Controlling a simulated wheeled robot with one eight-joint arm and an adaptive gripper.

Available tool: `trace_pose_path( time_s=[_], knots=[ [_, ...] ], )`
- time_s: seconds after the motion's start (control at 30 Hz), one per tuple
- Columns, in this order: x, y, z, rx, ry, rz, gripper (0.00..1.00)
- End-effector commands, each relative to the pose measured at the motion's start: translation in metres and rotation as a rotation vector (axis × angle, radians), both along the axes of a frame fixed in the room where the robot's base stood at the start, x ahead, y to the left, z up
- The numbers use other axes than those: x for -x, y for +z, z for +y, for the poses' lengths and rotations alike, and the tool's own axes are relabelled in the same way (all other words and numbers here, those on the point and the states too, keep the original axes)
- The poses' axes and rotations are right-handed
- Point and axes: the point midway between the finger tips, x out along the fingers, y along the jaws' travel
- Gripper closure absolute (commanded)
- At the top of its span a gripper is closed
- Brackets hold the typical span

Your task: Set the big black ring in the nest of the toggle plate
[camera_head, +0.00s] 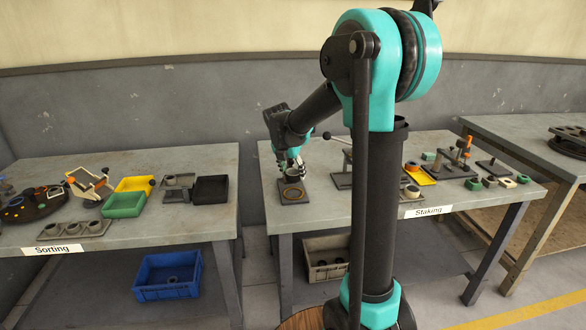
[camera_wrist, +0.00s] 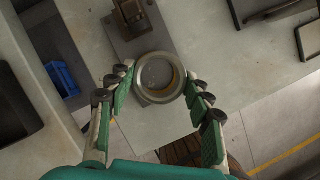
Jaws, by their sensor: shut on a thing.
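My gripper (camera_head: 290,166) is over the left end of the Staking table. In the wrist view its two fingers (camera_wrist: 160,84) are shut on the big ring (camera_wrist: 158,56), which looks grey there. The ring appears dark between the fingertips in the head view (camera_head: 292,172). Below it is a dark flat plate (camera_head: 304,184) with a brass-coloured ring (camera_head: 293,194); an orange arc shows through the held ring's opening. The height gap is hard to judge. A plate with an orange-handled upright fixture (camera_head: 464,148) stands at the table's right; I cannot tell which plate is the toggle plate.
My arm hides the middle of the Staking table (camera_head: 330,214). A yellow tray (camera_head: 420,176) and several small rings (camera_head: 490,182) lie to the right. The Sorting table (camera_head: 160,222) holds green (camera_head: 124,205) and black (camera_head: 210,189) bins and an orange-handled fixture (camera_head: 90,184).

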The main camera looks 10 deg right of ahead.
Motion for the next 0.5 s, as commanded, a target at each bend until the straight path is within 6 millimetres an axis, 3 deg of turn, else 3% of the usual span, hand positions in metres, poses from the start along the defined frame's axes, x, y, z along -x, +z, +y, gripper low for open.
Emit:
trace_pose_path(
  time_s=[0.5],
  knots=[
    [0.000, -0.044, 0.000, 0.000, 0.000, 0.000, 0.80]
  ],
)
